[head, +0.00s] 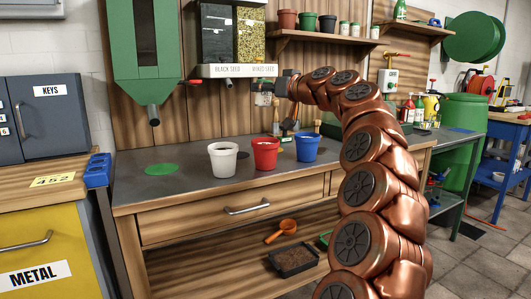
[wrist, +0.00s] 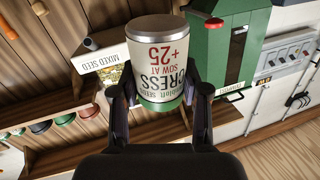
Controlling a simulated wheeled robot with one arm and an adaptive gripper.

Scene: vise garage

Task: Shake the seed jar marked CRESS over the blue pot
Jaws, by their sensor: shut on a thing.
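My gripper (wrist: 159,92) is shut on the seed jar marked CRESS (wrist: 160,58), with one finger on each side. The jar is pale with a grey end at the top of the wrist view and a green band at the lower end. The blue pot (head: 307,148) stands on the workbench, to the left of my arm in the head view. My arm's far end is above and behind the pots by the wall, and the jar is not clear there.
A red pot (head: 266,154) and a white pot (head: 223,160) stand left of the blue pot. A green disc (head: 161,169) lies on the bench (head: 185,192). Seed dispensers (head: 236,71) and a green hopper (head: 145,45) hang above. A shelf (head: 330,38) holds pots and jars.

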